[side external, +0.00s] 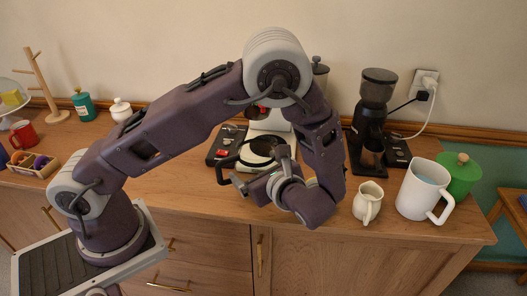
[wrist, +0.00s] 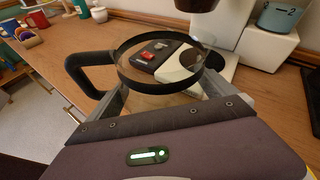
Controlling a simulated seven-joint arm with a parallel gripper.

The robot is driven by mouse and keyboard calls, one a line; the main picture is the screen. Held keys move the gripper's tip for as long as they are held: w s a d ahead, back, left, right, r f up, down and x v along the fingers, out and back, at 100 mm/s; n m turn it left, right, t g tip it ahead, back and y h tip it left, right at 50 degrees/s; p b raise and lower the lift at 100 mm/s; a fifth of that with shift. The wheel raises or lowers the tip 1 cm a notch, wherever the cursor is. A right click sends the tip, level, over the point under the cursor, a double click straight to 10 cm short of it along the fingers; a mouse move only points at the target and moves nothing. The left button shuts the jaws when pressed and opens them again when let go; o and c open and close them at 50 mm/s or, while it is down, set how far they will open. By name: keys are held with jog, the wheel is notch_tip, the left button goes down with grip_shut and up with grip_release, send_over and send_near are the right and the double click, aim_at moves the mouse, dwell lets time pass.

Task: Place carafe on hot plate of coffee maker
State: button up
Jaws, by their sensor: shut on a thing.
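The glass carafe, with a black rim band (wrist: 128,78) and black handle (wrist: 88,70), is held in front of the coffee maker. It also shows in the side view as a dark ring (side external: 243,162). My gripper (wrist: 165,98) is shut on the carafe body, with the handle sticking out to the left. The white coffee maker (side external: 270,122) stands behind it, partly hidden by my arm; its white base (wrist: 222,67) shows beyond the carafe in the wrist view. The hot plate is largely obscured by the carafe; I cannot tell the gap between them.
A black device with a red part (side external: 224,145) sits just left of the coffee maker. A black grinder (side external: 374,110), cream pitcher (side external: 367,202), white mug (side external: 422,192) and green canister (side external: 459,178) stand to the right. A red mug (side external: 22,134) and wooden tray are far left.

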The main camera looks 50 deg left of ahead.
jog(key=shift+w+a+f+n+g, duration=0.2)
jog(key=shift+w+f+n+g, duration=0.4)
jog(key=shift+f+g, duration=0.2)
jog(key=w+a, duration=1.2)
jog(key=shift+f, duration=0.3)
jog(key=shift+f, duration=0.1)
jog(key=o, duration=1.3)
jog(key=v, duration=1.2)
